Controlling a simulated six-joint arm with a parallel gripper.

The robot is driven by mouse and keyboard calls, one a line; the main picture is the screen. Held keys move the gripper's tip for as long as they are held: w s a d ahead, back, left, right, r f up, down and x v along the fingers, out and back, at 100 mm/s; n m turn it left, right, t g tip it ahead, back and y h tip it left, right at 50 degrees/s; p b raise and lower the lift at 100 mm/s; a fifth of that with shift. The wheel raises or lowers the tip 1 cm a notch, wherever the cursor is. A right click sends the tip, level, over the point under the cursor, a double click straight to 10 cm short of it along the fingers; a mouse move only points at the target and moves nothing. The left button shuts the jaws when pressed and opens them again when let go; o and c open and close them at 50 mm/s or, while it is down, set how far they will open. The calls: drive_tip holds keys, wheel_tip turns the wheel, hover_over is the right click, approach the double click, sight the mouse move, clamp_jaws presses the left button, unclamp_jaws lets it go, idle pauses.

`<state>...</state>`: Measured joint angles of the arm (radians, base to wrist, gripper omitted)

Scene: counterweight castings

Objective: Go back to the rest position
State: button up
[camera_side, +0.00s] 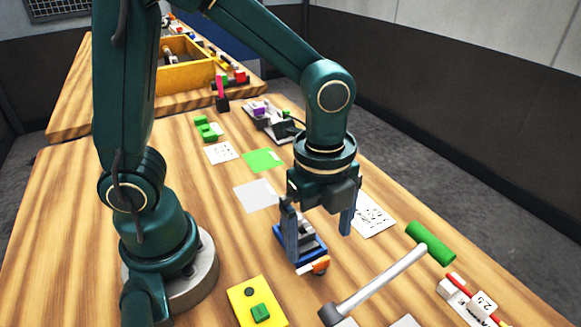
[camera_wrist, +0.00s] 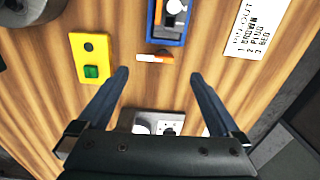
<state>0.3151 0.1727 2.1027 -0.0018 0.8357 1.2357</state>
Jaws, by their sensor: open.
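My gripper (camera_side: 319,233) hangs above the wooden table, pointing down, with its two blue fingers spread apart. In the wrist view my gripper (camera_wrist: 160,84) is open, with only table between the fingertips. A blue tray (camera_side: 318,245) with grey parts in it lies behind and between the fingers in the side view. It also shows at the top of the wrist view (camera_wrist: 152,40). An orange and white piece (camera_side: 314,266) lies at the tray's near end. No casting is held.
A yellow plate with a green button (camera_side: 256,302) lies at the front. A printed sheet (camera_side: 372,216) lies behind the gripper. A yellow box (camera_side: 186,78) stands at the back.

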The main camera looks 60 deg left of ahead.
drive_tip(key=s+a+r+n+t, duration=0.5)
drive_tip(key=a+r+n, duration=0.2)
drive_tip(key=n, duration=1)
drive_tip(key=shift+r+n, duration=0.4)
drive_tip(key=shift+r, duration=0.3)
